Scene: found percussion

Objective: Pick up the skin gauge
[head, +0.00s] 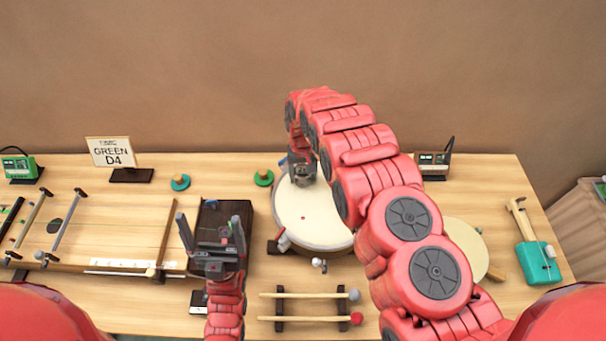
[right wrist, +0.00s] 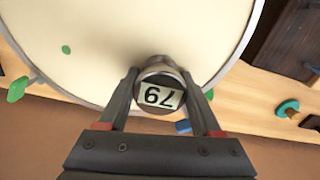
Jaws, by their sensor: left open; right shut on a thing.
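The skin gauge (right wrist: 160,88) is a small round metal-rimmed device with a digital display, its digits upside down in the right wrist view. My right gripper (right wrist: 160,92) has a finger on each side of the gauge and is shut on it. The gauge is over the pale skin of the round drum (right wrist: 100,45), near its rim; I cannot tell whether it touches the skin. In the head view my right gripper (head: 303,172) is at the back of the drum (head: 310,222) and hides the gauge. My left gripper (head: 212,236) is open and empty over a dark box (head: 213,212).
A zither-like board (head: 125,225) lies at the left. Two mallets (head: 310,295) rest on a rack in front.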

